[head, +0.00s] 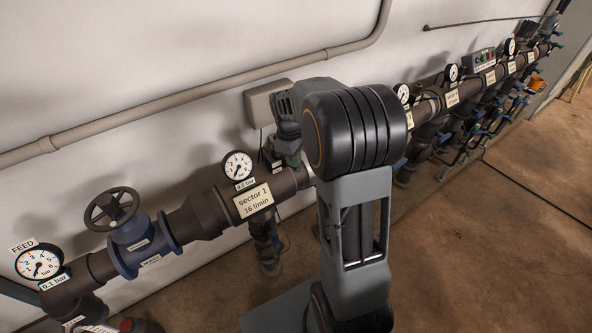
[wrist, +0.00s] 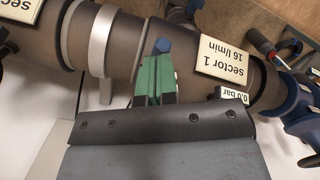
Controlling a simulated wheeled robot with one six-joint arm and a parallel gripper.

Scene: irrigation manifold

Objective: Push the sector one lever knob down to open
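The sector 1 sign (head: 253,202) is fixed to the brown pipe, and the sign also shows upside down in the wrist view (wrist: 228,57). My gripper (wrist: 157,58) has its green fingers together with nothing visible between them. A small blue knob (wrist: 162,45), which looks like the sector one lever knob, shows just past the fingertips in front of the pipe; I cannot tell whether they touch. The knob is not distinguishable there.
A 0.0 bar gauge (head: 238,166) stands above the sign. A blue feed valve with a dark handwheel (head: 111,209) and a feed gauge (head: 39,262) are to the left. A grey wall box (head: 268,103) is behind my gripper. More sectors run to the upper right. The floor (head: 500,230) at right is clear.

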